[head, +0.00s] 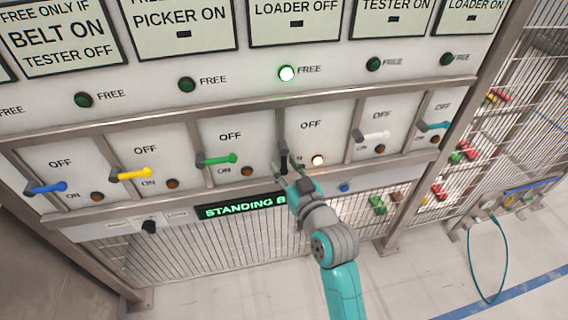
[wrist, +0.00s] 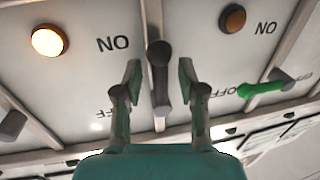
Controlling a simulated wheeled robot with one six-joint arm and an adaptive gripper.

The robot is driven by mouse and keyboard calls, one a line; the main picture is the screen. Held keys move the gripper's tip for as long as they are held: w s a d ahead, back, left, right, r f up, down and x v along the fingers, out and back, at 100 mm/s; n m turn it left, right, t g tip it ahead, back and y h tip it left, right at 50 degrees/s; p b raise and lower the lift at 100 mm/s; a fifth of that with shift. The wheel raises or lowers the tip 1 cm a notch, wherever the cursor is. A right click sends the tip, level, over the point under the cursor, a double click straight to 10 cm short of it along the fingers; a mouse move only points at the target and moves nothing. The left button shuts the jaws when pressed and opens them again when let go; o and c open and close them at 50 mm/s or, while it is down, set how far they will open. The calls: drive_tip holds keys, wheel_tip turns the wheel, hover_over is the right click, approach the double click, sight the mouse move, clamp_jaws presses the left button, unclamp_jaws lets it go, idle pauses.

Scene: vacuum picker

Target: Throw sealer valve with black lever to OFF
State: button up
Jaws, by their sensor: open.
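The black lever (head: 284,161) is on the panel with a lit amber lamp (head: 317,160) beside its ON label. In the wrist view the lever (wrist: 160,75) has its knob level with the ON lettering; the OFF lettering is lower in that picture. My gripper (head: 287,172) is at the lever in the head view and partly covers its lower end. In the wrist view my gripper (wrist: 160,78) is open, with one finger on each side of the lever and visible gaps between. The lever's depth between the fingers is hard to tell.
The green lever (head: 217,159) and white lever (head: 373,135) flank it, with metal dividers between panels. A green FREE lamp (head: 286,73) is lit above the black lever's panel; the neighbouring FREE lamps are dark. A display (head: 242,206) and mesh guard are below.

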drive_tip(key=shift+w+a, duration=0.2)
drive_tip(key=shift+w, duration=0.3)
clamp_jaws()
